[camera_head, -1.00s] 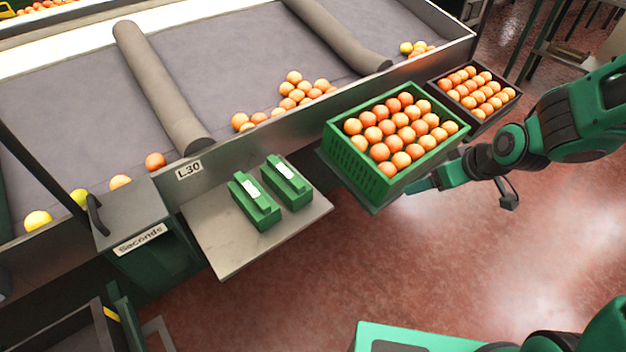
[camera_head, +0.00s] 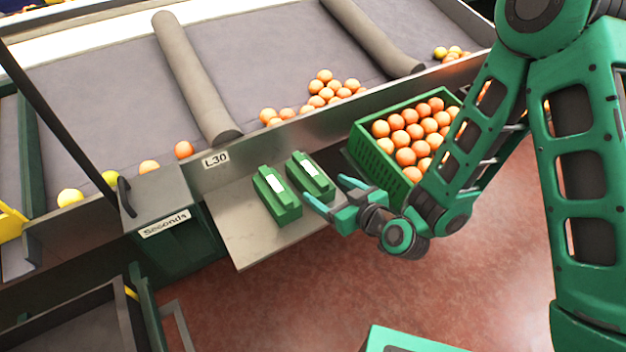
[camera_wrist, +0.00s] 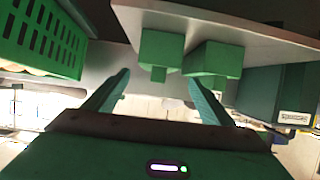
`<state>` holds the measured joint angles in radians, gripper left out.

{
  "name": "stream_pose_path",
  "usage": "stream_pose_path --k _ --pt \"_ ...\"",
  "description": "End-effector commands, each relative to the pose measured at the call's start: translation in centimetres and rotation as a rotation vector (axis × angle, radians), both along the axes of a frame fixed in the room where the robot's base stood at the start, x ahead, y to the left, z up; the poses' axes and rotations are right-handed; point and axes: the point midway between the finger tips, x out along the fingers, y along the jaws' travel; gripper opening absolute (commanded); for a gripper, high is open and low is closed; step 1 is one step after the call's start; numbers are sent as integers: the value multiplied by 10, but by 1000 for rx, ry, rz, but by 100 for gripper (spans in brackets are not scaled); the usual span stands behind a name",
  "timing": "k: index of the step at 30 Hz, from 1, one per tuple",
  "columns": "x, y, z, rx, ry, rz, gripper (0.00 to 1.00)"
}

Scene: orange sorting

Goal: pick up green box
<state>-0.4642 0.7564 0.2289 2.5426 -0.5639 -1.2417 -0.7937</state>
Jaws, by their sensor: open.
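Two small green boxes with white labels lie side by side on a metal shelf: the left box (camera_head: 277,199) and the right box (camera_head: 311,177). In the wrist view, two green blocks, (camera_wrist: 160,50) and (camera_wrist: 214,60), show beyond the fingers under the shelf's pale surface. My gripper (camera_head: 325,190) is open and empty, its fingers pointing left toward the boxes, close to the right box. In the wrist view my gripper (camera_wrist: 158,78) has its two fingers spread wide. A larger green crate (camera_head: 384,160) full of oranges stands right of the shelf, partly hidden by my arm.
The metal shelf (camera_head: 245,236) juts out from the conveyor's side wall. A "Seconds" bin (camera_head: 165,222) stands to its left. Loose oranges (camera_head: 325,92) lie on the grey conveyor belt (camera_head: 255,60). Open floor (camera_head: 290,290) lies in front of the shelf.

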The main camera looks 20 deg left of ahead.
Motion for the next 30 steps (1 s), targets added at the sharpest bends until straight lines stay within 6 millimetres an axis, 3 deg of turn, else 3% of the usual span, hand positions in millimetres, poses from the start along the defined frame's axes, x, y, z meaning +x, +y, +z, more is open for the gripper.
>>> stream_pose_path --k 23,30 --pt "36 40 -21 2 -1 0 77" --pt "57 62 -33 1 -1 0 77"
